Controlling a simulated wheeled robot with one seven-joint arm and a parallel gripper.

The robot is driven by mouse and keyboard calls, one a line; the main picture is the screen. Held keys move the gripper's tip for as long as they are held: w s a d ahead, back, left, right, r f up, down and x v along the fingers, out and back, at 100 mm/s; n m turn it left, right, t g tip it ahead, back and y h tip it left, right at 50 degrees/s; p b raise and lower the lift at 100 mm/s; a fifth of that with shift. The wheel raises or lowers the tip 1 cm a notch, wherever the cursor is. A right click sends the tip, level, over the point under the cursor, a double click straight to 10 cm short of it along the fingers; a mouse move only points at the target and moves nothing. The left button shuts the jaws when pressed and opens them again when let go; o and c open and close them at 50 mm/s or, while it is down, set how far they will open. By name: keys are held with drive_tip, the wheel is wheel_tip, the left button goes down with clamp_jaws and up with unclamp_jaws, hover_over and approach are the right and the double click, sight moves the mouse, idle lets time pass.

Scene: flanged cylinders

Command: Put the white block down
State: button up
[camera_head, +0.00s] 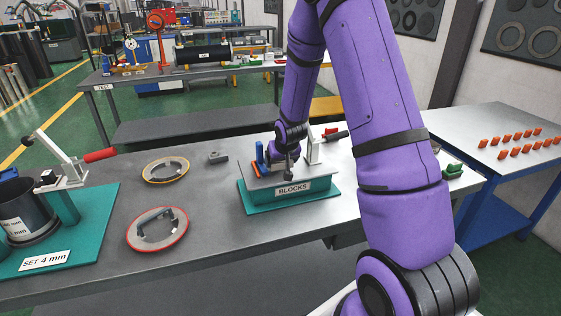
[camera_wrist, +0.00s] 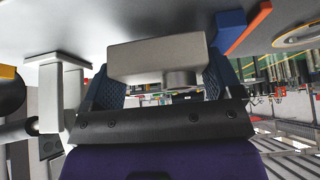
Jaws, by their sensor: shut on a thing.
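My gripper (camera_head: 288,168) is over the teal-based stand (camera_head: 290,203) labelled BLOCKS. In the wrist view its two blue pads are on either side of a light grey, box-shaped block (camera_wrist: 155,55) with a short round peg. The gripper is shut on this block, which I take to be the white block, though it looks grey in this shade. The block is close to the stand's grey top; whether it touches is not clear. In the head view the gripper mostly hides it. A blue block (camera_head: 260,153) and an orange block (camera_head: 254,168) stand to the left.
A white post-like fixture (camera_head: 314,150) with a black handle stands just right of the gripper; it also shows in the wrist view (camera_wrist: 62,92). A grey block (camera_head: 217,157) and two ring flanges (camera_head: 157,244) lie left on the table. A clamp fixture (camera_head: 65,180) stands far left.

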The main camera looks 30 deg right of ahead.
drive_tip(key=shift+s+f, duration=0.5)
drive_tip(key=shift+f, duration=0.3)
drive_tip(key=o, duration=1.1)
drive_tip(key=shift+w+f, duration=0.15)
drive_tip(key=shift+o, duration=0.2)
drive_tip(key=shift+w+r, duration=0.25)
drive_tip(key=shift+w+r, duration=0.1)
drive_tip(key=shift+r, duration=0.1)
drive_tip(key=s+a+r+n, duration=0.1)
drive_tip(key=s+a+r, duration=0.4)
drive_tip(key=s+r, duration=0.5)
drive_tip(key=s+a+r, duration=0.4)
drive_tip(key=s+r, duration=0.2)
drive_tip(key=r, duration=0.9)
drive_tip(key=s+a+r+n+y, duration=0.1)
drive_tip(key=s+a+r, duration=0.2)
drive_tip(key=s, duration=0.6)
drive_tip(key=s+a+r+n, duration=0.1)
drive_tip(key=s+a+r, duration=0.2)
drive_tip(key=s, duration=0.6)
drive_tip(key=shift+s+a+r+g+y, duration=0.15)
drive_tip(key=shift+s+r+g+y, duration=0.15)
drive_tip(key=shift+r+g+y, duration=0.1)
